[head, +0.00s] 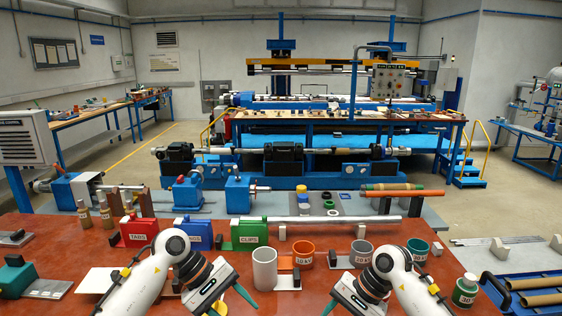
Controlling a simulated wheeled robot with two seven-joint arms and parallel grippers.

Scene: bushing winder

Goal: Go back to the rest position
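My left gripper (229,303) hangs over the front of the red-brown table (300,252), between the white plate and the grey cup. Its teal fingertips look apart, with nothing visible between them. My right gripper (336,307) is at the bottom edge of the head view, in front of the labelled cups. One teal finger shows; the rest of its tip is cut off or hidden, so its opening cannot be told. No object is seen held by either gripper.
Red (139,232), blue (194,234) and green (249,234) bins stand behind my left arm. A grey cup (264,268), an orange cup (303,254) and other cups stand mid-table. A long silver tube (335,219) lies behind.

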